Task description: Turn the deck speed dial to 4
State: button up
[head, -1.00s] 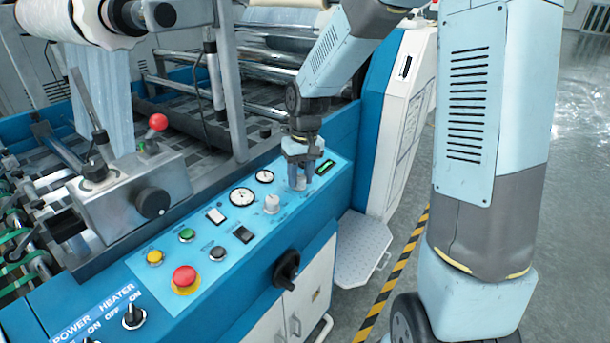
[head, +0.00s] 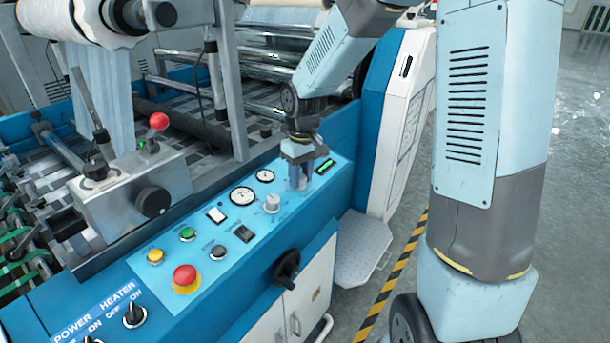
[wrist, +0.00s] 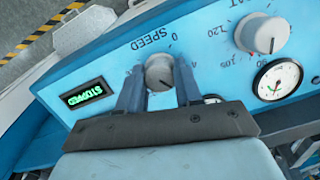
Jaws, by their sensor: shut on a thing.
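The speed dial (wrist: 159,72) is a small light grey knob on the blue panel, labelled SPEED. In the wrist view it sits between the two fingers of my gripper (wrist: 160,85), which is shut on it. The label and a 0 show upside down beside it.
A second, larger white dial (wrist: 262,33) with a temperature scale is close by; it also shows in the head view (head: 272,203). Round gauges (head: 242,196), a red emergency button (head: 185,279) and switches line the panel.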

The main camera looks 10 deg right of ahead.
jog(key=n, duration=0.4)
jog(key=shift+n+t+h, duration=0.3)
jog(key=shift+t, duration=0.1)
jog(key=shift+n+t, duration=0.3)
jog(key=shift+n, duration=1.6)
jog(key=o, duration=1)
jog(key=shift+o, duration=0.2)
notch_tip(320, 180, up, 14)
jog(key=s, duration=0.1)
jog(key=shift+s+a+f, duration=0.2)
jog(key=shift+s, duration=0.15)
